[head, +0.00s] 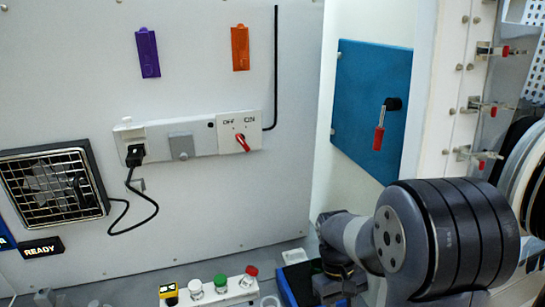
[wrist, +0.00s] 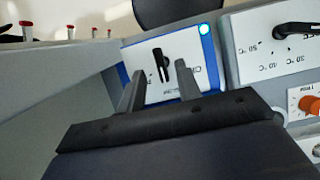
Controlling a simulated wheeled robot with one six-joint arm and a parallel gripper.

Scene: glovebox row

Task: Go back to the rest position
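My gripper (wrist: 160,75) shows in the wrist view with its two dark fingers apart. Nothing is held between them. A black switch knob (wrist: 161,65) on a white panel with blue edges (wrist: 185,50) appears beyond the fingertips; I cannot tell the exact gap. The fingers cannot be made out there.
A white button box (head: 225,291) with green and red caps stands left of my arm. A blue door (head: 372,105) with a red handle (head: 379,138) is behind it. A fan (head: 55,188) and a power strip (head: 180,142) are on the wall. A temperature dial panel (wrist: 270,45) is close right.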

